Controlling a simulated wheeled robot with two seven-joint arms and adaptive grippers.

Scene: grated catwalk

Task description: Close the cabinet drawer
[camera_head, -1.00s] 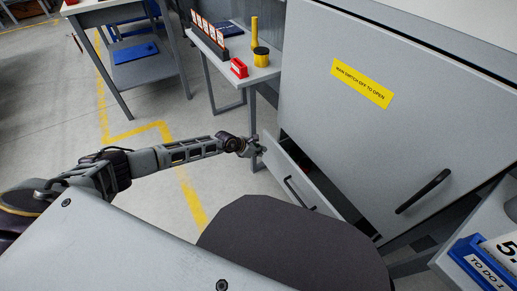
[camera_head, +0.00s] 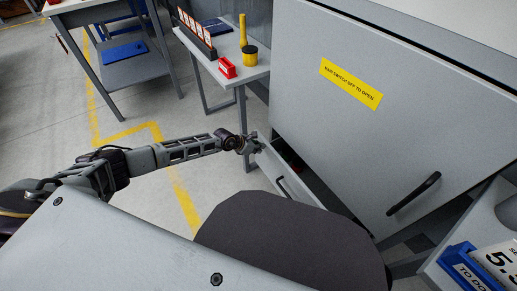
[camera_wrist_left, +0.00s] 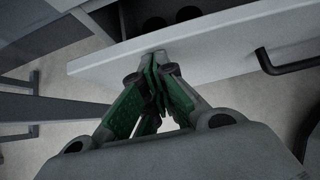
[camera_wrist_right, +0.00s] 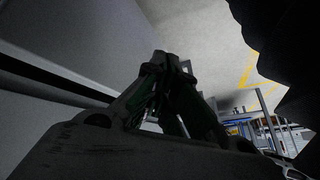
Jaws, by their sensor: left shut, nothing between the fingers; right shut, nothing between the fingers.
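The grey drawer (camera_head: 291,181) low in the cabinet (camera_head: 385,135) stands part open, with a dark bar handle (camera_head: 281,186) on its front. Part of its inside shows, with something small and red in it. My left gripper (camera_head: 254,146) is shut and empty at the far end of the drawer front. In the left wrist view its fingertips (camera_wrist_left: 155,60) are at the top edge of the drawer front (camera_wrist_left: 215,58), seemingly touching it. Dark things lie inside the drawer. My right gripper (camera_wrist_right: 168,65) is shut and empty beside a grey panel; it is not in the head view.
A small side table (camera_head: 214,55) with a red item (camera_head: 227,68) and a yellow-black cylinder (camera_head: 250,56) stands beyond the drawer. A workbench (camera_head: 125,70) is at back left. A blue bin (camera_head: 462,267) is at lower right. Floor at left is clear.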

